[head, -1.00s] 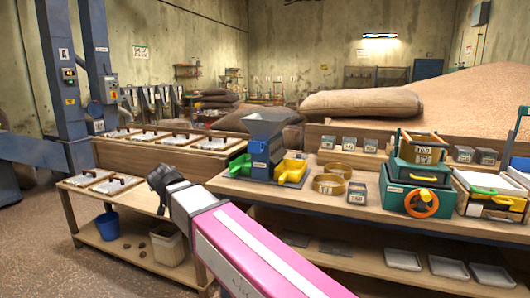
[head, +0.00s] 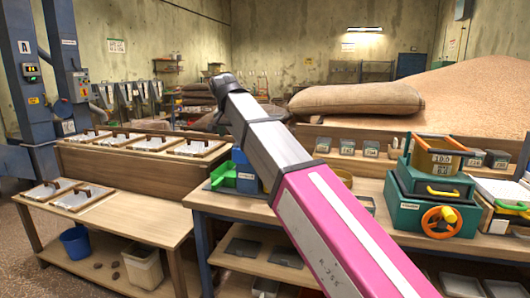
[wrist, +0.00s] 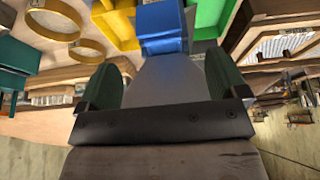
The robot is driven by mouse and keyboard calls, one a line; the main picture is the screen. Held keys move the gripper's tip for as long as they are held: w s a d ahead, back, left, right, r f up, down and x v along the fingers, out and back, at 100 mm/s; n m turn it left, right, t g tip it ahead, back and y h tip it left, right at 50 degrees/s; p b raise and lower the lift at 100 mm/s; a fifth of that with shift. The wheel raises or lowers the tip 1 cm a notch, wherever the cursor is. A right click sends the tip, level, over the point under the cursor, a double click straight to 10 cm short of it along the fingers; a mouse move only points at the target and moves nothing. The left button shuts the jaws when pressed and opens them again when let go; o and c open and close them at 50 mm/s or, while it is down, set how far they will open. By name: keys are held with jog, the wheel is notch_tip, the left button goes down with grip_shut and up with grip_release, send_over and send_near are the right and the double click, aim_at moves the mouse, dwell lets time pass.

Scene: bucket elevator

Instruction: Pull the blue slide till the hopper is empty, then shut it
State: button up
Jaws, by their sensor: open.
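The grey hopper (wrist: 165,82) shows in the wrist view, which is tipped over, with the blue body (wrist: 160,28) of its stand above it in the picture. A yellow tray (wrist: 118,22) is left of the body and a green tray (wrist: 210,18) right of it. My gripper (wrist: 162,66) is open, its two dark green fingers either side of the hopper in the picture, with nothing held; contact cannot be told. In the head view my gripper (head: 222,88) is raised, and my arm hides the hopper; the green tray (head: 223,175) and part of the blue body (head: 244,172) show. I cannot make out the slide.
A green machine with an orange wheel (head: 437,195) stands right on the bench (head: 225,203). Yellow sieve rings (wrist: 78,48) lie near the hopper. A lower table (head: 130,222) with lidded boxes is at left. Sacks (head: 357,98) and a grain heap (head: 470,90) are behind.

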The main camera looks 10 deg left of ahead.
aim_at(241, 159)
jog(key=x, duration=1)
jog(key=shift+w+d+f, duration=0.15)
jog(key=shift+w+f, duration=0.05)
jog(key=shift+f, duration=0.15)
